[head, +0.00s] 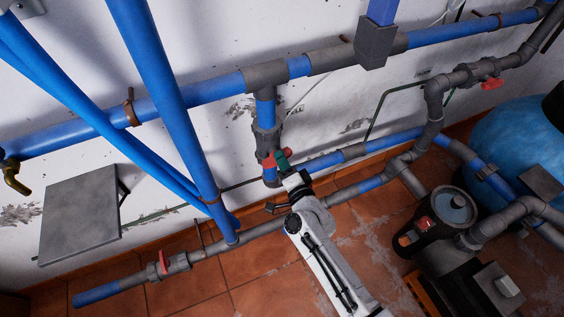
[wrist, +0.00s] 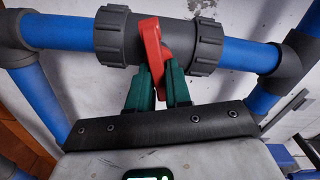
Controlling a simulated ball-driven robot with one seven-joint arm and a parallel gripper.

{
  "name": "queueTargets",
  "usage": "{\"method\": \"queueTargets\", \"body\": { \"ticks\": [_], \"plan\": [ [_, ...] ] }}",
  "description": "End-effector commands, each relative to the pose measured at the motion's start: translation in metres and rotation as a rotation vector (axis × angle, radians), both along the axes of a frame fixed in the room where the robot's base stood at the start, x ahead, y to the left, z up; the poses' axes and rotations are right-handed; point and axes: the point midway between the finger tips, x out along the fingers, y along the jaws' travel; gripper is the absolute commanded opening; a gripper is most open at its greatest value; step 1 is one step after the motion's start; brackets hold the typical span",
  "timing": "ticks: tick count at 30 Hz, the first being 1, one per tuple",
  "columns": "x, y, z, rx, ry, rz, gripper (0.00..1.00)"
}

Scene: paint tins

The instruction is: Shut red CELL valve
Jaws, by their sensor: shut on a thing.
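A red valve handle (head: 266,161) sits on a grey valve body (head: 266,138) in the short vertical blue pipe on the wall. In the wrist view the red handle (wrist: 152,42) lies mostly across the pipe, slightly slanted. My gripper (head: 284,158) is at this handle, and in the wrist view its green fingers (wrist: 160,78) are shut on the handle's lower end. The fingers hide part of the handle.
Other red valve handles show at the lower left (head: 163,262) and upper right (head: 492,83). Sloping blue pipes (head: 165,95) stand left of my arm. A grey pump (head: 450,215) and blue tank (head: 510,135) stand at right. Tiled floor shows below.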

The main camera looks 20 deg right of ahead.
Motion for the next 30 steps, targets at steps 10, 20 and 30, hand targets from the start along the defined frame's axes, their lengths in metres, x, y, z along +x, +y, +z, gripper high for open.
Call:
{"method": "queueTargets", "body": {
  "ticks": [10,20,30],
  "plan": [
    [-0.0003,-0.0013,-0.003,0.231,0.001,-0.001,0.0],
    [-0.0004,-0.0014,-0.0041,0.323,0.002,-0.001,0.0],
    [-0.0005,-0.0015,-0.0042,0.334,0.003,-0.002,0.0]
  ]
}}
